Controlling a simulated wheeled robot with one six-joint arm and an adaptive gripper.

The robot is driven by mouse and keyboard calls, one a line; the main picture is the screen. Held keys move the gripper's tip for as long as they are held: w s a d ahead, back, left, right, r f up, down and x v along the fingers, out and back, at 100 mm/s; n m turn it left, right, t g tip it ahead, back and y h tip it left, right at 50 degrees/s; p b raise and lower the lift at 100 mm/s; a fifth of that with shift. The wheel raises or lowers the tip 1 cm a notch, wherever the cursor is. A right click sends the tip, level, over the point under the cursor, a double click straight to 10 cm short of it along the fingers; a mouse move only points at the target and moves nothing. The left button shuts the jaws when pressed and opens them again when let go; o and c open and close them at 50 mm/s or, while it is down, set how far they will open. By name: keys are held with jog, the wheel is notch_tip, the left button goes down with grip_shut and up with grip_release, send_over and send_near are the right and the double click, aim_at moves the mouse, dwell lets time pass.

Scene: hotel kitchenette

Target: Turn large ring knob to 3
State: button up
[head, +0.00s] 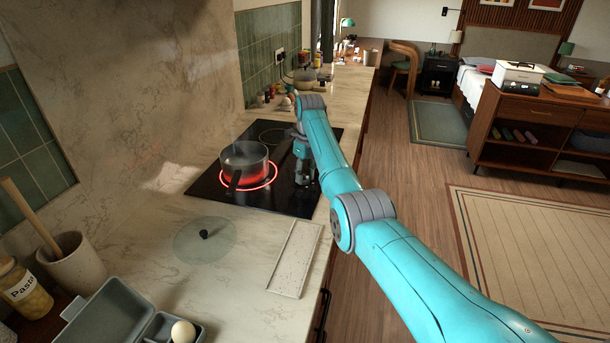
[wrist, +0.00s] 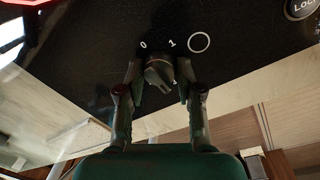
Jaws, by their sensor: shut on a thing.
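The cooktop knob (wrist: 158,74) is a dark cylinder with a ridged grip, at the cooktop's front edge in the wrist view. My gripper (wrist: 160,85) is shut on it, one finger on each side. Printed marks 0 and 1 and a white ring symbol (wrist: 199,43) lie beyond the knob. Another small mark beside the right finger is partly covered. I cannot tell which number the knob points to. In the head view my gripper (head: 304,176) is low over the right side of the black cooktop (head: 222,194) and hides the knob.
A pot (head: 245,160) stands on a glowing red ring. A glass lid (head: 203,240) and a pale tray (head: 296,260) lie on the counter in front. A grey box with an egg (head: 183,331) is at the near left. A LOCK button (wrist: 301,7) is near the knob.

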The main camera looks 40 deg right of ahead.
jog(key=o, duration=1.2)
jog(key=shift+c, duration=0.2)
notch_tip(320, 180, up, 12)
jog(key=shift+d, duration=0.4)
